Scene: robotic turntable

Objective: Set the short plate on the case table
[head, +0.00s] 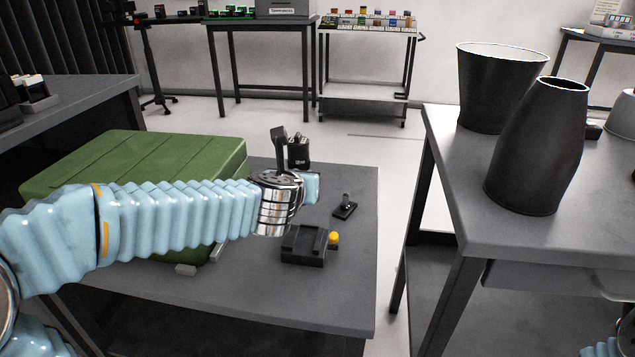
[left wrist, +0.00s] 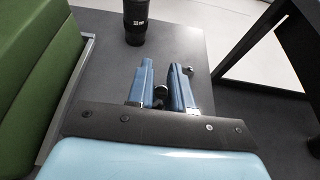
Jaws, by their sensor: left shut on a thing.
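My left gripper (head: 313,188) reaches in over the case table (head: 340,290); its fingers are partly hidden behind the wrist in the head view. In the left wrist view, the two blue fingers (left wrist: 161,90) are shut on a small dark piece (left wrist: 160,92), mostly hidden between them. I cannot tell whether this is the short plate. A small flat black plate with an upright peg (head: 345,207) shows just right of the fingers, over the table. My right gripper is out of view.
A green case (head: 130,160) fills the table's left. A black cylinder (head: 298,152) stands behind the gripper; it also shows in the left wrist view (left wrist: 136,22). A black block (head: 303,246) and yellow knob (head: 334,238) sit in front. The table's front right is clear.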

